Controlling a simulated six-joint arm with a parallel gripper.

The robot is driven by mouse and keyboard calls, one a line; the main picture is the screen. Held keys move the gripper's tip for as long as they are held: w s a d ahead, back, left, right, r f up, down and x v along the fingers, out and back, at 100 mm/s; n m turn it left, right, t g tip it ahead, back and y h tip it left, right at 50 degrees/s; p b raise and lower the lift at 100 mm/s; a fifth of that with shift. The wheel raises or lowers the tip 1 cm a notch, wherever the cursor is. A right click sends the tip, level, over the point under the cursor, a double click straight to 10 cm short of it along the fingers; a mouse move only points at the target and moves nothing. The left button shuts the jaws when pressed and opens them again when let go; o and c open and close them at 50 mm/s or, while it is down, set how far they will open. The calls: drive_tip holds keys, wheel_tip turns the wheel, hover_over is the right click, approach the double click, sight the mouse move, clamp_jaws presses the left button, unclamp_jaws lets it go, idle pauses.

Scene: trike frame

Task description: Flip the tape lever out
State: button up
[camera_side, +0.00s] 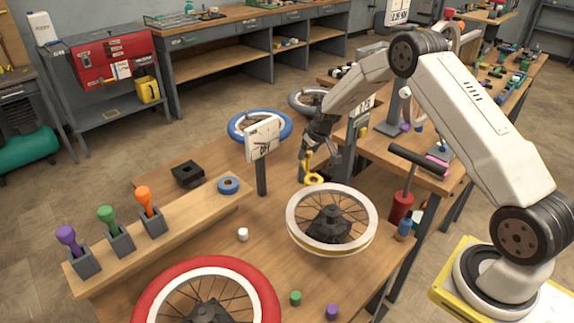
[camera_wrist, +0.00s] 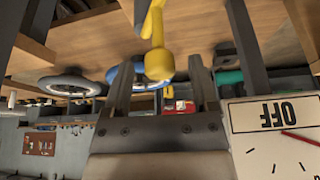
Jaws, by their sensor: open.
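A yellow lever (camera_side: 308,162) with a rounded end stands on the workbench behind the white-rimmed wheel, beside a yellow ring-shaped part (camera_side: 314,179). I take it for the tape lever, though its label is not visible. In the wrist view its knob (camera_wrist: 158,66) hangs between the two fingers of my gripper (camera_wrist: 160,80), with a gap on each side. My gripper is open and holds nothing. In the side view my gripper (camera_side: 316,150) points down at the lever, and its fingers partly hide the lever's mounting.
A white OFF dial sign (camera_side: 263,138) on a post stands just left of my gripper; it looms close in the wrist view (camera_wrist: 275,130). A white-rimmed wheel (camera_side: 291,222) is in front. A blue wheel (camera_side: 240,117) lies behind.

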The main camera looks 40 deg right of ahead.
drive_tip(key=shift+f, duration=0.15)
clamp_jaws()
idle(1.4)
